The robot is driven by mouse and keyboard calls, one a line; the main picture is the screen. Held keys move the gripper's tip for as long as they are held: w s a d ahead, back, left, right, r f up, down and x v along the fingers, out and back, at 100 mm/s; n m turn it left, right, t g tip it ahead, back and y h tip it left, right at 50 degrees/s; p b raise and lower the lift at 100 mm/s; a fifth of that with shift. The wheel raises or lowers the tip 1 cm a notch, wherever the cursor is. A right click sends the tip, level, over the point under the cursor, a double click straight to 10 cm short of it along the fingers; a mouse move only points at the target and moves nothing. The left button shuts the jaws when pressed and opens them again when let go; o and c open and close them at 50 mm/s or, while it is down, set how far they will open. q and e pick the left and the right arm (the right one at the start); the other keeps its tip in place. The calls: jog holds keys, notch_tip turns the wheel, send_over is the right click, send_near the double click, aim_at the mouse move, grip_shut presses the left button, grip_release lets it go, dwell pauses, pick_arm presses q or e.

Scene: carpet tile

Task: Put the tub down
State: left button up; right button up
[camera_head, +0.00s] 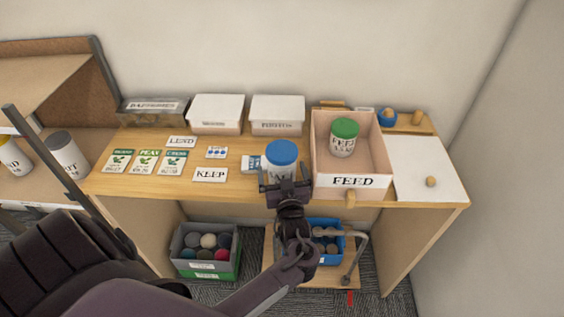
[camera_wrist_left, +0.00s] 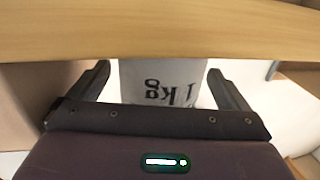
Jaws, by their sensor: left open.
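A white tub with a blue lid (camera_head: 282,153) stands upright at the front edge of the wooden bench top, left of the FEED box. My left gripper (camera_head: 285,186) is at its near side, with the jaws open. In the left wrist view the tub's pale wall (camera_wrist_left: 163,82), with an upside-down "1 kg" print, shows between the two spread fingers (camera_wrist_left: 160,88). The fingers look apart from the tub's sides. The tub's lower part is hidden behind the gripper in the head view. My right gripper is not in view.
The FEED box (camera_head: 318,157) holds a green-lidded tub (camera_head: 344,138). LEND and KEEP cards (camera_head: 210,175) and seed packets (camera_head: 147,160) lie to the left. White lidded boxes (camera_head: 277,109) stand behind. A white sheet (camera_head: 425,160) lies at right. Bins (camera_head: 207,250) sit below.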

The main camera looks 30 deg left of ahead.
pick_arm(q)
jog(key=shift+w+a+f, duration=0.1)
jog(key=shift+w+a, duration=0.3)
jog(key=shift+w, duration=0.05)
jog(key=shift+s, duration=0.1)
jog(key=shift+c, duration=1.1)
jog(key=c, duration=1.8)
jog(key=shift+r, duration=0.2)
jog(key=shift+r, duration=0.1)
notch_tip(320, 180, up, 20)
jog(key=b, duration=0.2)
jog(key=s+d+f+m+t+h, duration=0.5)
jog(key=s+d+f+m+h, duration=0.3)
jog(key=s+d+f+h, duration=0.2)
jog(key=s+d+h, duration=0.2)
jog(key=s+d, duration=0.2)
jog(key=s, duration=0.1)
jog(key=shift+d+f+m+b, duration=0.25)
jog(key=shift+f+m+b, duration=0.05)
jog(key=shift+f, duration=0.1)
